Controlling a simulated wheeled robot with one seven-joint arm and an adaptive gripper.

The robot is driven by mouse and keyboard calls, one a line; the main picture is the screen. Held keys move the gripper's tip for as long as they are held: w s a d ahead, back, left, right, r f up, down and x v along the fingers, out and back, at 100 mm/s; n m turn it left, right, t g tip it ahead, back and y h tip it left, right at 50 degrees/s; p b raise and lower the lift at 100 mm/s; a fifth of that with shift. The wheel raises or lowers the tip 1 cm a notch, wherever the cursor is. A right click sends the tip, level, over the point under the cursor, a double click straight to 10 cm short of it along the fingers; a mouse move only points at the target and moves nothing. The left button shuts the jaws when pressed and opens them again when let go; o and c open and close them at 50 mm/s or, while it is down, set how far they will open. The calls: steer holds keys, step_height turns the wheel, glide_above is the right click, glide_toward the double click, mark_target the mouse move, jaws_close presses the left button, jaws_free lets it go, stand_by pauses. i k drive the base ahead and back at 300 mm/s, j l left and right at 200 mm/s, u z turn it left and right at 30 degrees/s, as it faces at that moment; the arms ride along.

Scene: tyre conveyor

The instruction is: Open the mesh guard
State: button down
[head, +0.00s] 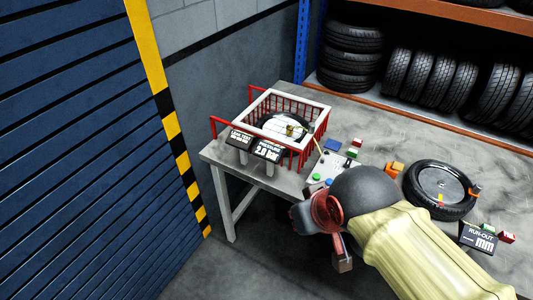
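The mesh guard (312,106) is a cage of red bars with a white top frame, standing on a grey table. A dark round thing like a tyre with a pale centre (283,124) and a small brass-coloured part show inside it. Red rails stick out on its left side. I cannot tell whether the guard is latched. My arm comes in from the lower right in a pale yellow cover, with a dark grey rounded joint and a red part. My gripper (322,238) is at the lower middle, in front of the table and apart from the guard. Its fingers are not clear.
A control panel (331,168) with coloured buttons is right of the guard. Two dark displays (267,150) stand at its front. A tyre (440,190) lies on a surface at right, near a run-out display (478,238). Tyres fill the back rack. Floor is clear at lower left.

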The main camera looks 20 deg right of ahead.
mark_target(313, 127)
steer(key=i, duration=1)
